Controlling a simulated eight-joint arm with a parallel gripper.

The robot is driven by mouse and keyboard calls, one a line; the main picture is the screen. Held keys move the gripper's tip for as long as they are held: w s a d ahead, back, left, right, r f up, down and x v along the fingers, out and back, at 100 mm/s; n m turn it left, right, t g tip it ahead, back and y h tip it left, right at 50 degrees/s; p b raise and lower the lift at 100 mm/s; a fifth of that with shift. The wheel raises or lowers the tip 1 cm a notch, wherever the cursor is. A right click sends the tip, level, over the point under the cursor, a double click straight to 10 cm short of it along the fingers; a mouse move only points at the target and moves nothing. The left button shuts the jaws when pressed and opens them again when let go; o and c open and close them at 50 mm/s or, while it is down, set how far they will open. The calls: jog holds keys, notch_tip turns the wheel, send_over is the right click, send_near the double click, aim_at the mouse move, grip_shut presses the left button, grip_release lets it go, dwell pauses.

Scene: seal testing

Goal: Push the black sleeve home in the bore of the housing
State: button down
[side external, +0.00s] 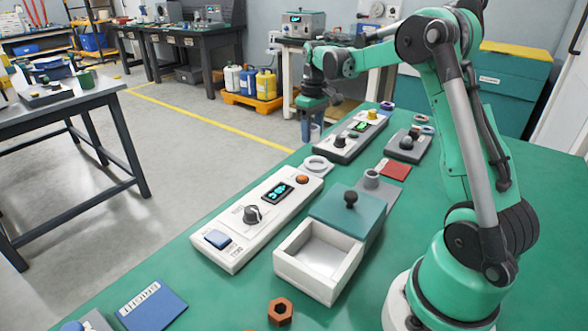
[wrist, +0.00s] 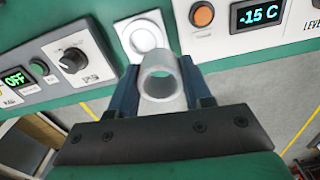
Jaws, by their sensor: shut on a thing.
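My gripper (side external: 314,121) is out beyond the far-left edge of the green table, beside the far control panel. In the wrist view its blue fingers (wrist: 162,88) are shut on a pale grey hollow tube (wrist: 160,84), one finger on each side, with the tube's open end facing the camera. No black sleeve can be made out in either view. A grey hollow cylinder (side external: 371,178) stands on the table behind the teal-lidded box; I cannot tell whether it is the housing.
An open white box (side external: 318,285), a red pad (side external: 396,168) and a grey knobbed block (side external: 395,147) occupy the table.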

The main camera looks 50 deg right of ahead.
aim_at(316, 166)
jog(key=d+f, duration=0.2)
jog(key=shift+d+f+m, duration=0.25)
jog(key=shift+f+m, duration=0.05)
jog(key=shift+f, duration=2)
jog(key=shift+f, duration=0.55)
jog(key=shift+c, duration=1.4)
grip_release()
jog(key=shift+o, duration=1.4)
jog(key=shift+r, duration=0.1)
jog(key=shift+r, duration=2.65)
